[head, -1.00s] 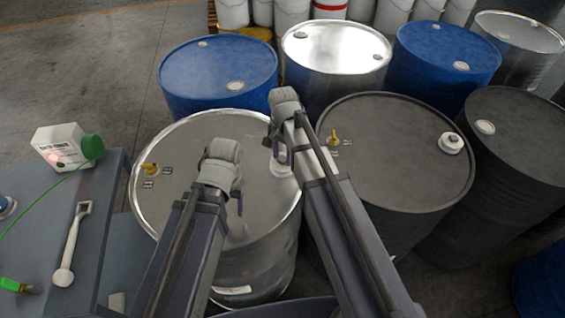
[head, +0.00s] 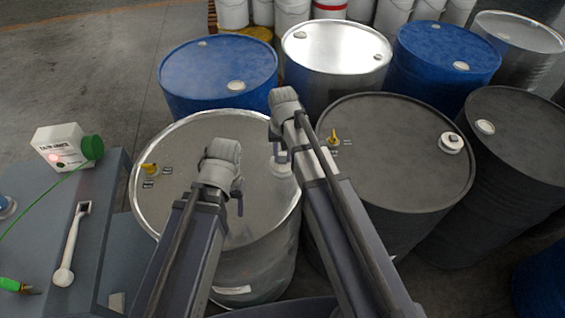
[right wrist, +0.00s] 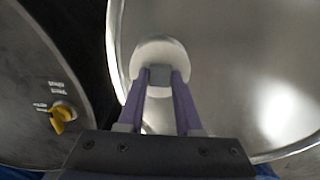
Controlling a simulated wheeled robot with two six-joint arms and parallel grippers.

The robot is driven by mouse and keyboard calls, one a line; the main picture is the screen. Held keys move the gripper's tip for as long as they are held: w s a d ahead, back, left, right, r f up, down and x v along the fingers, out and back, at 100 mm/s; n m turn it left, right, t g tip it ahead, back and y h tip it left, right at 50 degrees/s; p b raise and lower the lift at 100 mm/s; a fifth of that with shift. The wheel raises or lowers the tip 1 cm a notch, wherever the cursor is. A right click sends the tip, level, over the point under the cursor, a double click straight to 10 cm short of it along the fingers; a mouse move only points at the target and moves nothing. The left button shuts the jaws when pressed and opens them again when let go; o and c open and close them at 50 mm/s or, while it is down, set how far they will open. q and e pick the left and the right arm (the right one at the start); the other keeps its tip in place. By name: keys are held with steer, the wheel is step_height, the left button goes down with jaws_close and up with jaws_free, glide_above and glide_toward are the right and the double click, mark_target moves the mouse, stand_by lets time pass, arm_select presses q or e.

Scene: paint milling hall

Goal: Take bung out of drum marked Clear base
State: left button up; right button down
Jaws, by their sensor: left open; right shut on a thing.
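A silver drum (head: 185,210) stands in front of me, its lid carrying small black labels too small to read. A white round bung (head: 282,170) is at the right side of its lid. My right gripper (head: 281,156) is over the bung; in the right wrist view its fingers (right wrist: 160,78) are shut on the grey square middle of the white bung (right wrist: 162,52). I cannot tell whether the bung sits in its hole or just above it. My left gripper (head: 239,200) is open and empty above the same lid, left of the bung.
A dark drum (head: 400,185) with a yellow tap (head: 333,137) and white bung (head: 451,144) stands close right. A yellow fitting (head: 149,169) is on the silver lid. Blue drums (head: 215,70) stand behind.

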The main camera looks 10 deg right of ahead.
mark_target(282, 158)
steer(key=n, duration=0.8)
arm_select(q)
steer(key=shift+r, duration=0.2)
arm_select(e)
steer(key=shift+r, duration=0.15)
arm_select(q)
steer(key=shift+r+p, duration=1.3)
steer(key=shift+p, duration=0.2)
arm_select(e)
steer(key=shift+r, duration=1.35)
step_height(282, 158, up, 5)
steer(key=p, duration=0.5)
arm_select(q)
step_height(282, 158, up, 5)
